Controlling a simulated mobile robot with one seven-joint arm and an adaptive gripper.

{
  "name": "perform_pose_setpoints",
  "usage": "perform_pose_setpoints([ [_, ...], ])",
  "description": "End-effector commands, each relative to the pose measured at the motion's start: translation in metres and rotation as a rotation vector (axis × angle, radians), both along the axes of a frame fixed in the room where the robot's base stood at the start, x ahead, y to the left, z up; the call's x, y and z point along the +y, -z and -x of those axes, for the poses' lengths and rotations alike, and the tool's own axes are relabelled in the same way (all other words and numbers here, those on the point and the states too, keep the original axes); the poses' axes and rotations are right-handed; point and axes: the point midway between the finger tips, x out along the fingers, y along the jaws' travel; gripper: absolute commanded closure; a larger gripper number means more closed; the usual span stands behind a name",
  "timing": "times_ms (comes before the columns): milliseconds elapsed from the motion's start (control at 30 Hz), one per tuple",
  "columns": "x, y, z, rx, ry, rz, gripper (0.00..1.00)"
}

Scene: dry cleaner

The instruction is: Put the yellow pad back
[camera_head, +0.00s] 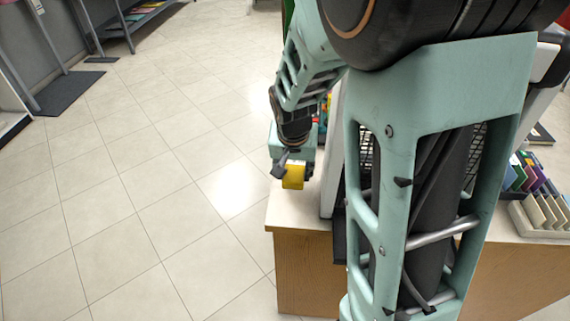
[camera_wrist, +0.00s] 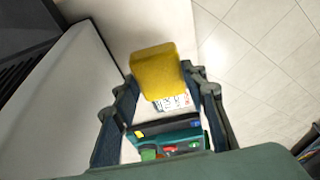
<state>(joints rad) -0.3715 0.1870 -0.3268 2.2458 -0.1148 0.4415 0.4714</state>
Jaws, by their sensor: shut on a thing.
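The yellow pad (camera_head: 293,177) is a small thick block near the left end of the counter. In the wrist view the yellow pad (camera_wrist: 158,72) lies between the fingertips of my gripper (camera_wrist: 160,82). My gripper (camera_head: 284,170) is shut on it in the head view. The pad appears to be above the counter top (camera_head: 313,217), but its exact height is hard to tell. My arm hides much of the counter in the head view.
A grey-white panel (camera_wrist: 65,100) stands close left of my gripper. Dark and green items (camera_wrist: 170,140) and a small printed card (camera_wrist: 173,103) lie beneath it. A divided holder with coloured pads (camera_head: 540,205) stands at the right. Tiled floor (camera_head: 150,170) lies open at the left.

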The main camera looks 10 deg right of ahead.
Motion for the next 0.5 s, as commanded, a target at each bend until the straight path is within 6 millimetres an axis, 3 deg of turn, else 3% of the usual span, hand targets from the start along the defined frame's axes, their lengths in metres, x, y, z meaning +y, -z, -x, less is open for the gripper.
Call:
perform_pose_setpoints([
  [100,0.000,0.020,0.000,0.002,-0.001,0.001,0.83],
  [267,0.000,0.031,0.000,0.000,-0.002,0.001,0.83],
  [500,-0.001,0.062,0.001,0.002,0.001,0.001,0.83],
])
